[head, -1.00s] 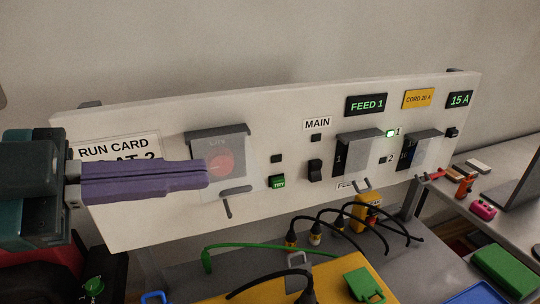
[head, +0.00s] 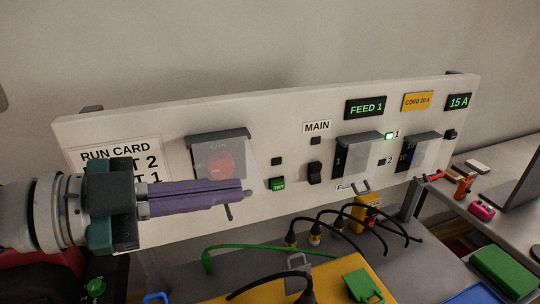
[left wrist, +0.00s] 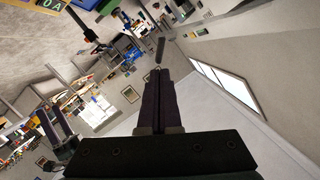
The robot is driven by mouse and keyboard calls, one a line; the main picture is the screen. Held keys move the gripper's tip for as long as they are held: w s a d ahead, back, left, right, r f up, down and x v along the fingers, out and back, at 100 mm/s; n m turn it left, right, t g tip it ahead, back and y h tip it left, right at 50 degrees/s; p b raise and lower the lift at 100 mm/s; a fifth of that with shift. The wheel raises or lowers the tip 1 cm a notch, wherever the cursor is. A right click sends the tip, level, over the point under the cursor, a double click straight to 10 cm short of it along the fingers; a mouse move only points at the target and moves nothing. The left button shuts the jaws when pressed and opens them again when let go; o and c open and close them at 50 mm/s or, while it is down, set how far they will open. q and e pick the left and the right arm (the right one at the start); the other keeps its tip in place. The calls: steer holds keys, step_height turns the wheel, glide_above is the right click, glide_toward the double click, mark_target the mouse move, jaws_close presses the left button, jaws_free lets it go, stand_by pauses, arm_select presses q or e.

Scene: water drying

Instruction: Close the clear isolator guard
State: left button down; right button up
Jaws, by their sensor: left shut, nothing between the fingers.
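The clear isolator guard (head: 240,152) hangs from a dark hinge bar on the left part of the white panel (head: 285,225). A red round isolator knob (head: 220,162) shows through it. I cannot tell whether the guard lies fully flat. A dark handle (head: 229,213) sticks out below it. My left gripper (head: 243,191) is shut and empty, its purple fingers pointing right across the guard's lower part and hiding its lower edge. Contact cannot be told. The shut fingers also show in the left wrist view (left wrist: 158,95).
A green TRY button (head: 277,184) and a black main switch (head: 315,173) sit right of the guard. Two more covered switch units (head: 360,152) (head: 418,150) are farther right. Black plugs and cords, a green cord and a yellow case (head: 335,277) lie below the panel.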

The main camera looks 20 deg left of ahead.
arm_select(q)
steer(key=shift+f, duration=0.15)
steer(key=shift+f+b, duration=0.3)
steer(key=shift+b, duration=0.1)
steer(key=shift+f+m, duration=0.15)
steer(key=shift+m, duration=0.25)
steer(key=w+a+f+m+t+b, duration=0.1)
steer(key=f+m+b, duration=0.4)
steer(key=b, duration=0.6)
steer(key=w+a+f+m+t+b, duration=0.2)
steer(key=w+f+m+b, duration=0.3)
steer(key=b, duration=0.6)
steer(key=shift+w+a+f+m+h, duration=0.3)
steer(key=shift+a+f+m+h, duration=0.15)
steer(key=shift+a+m, duration=0.4)
steer(key=shift+d, duration=0.1)
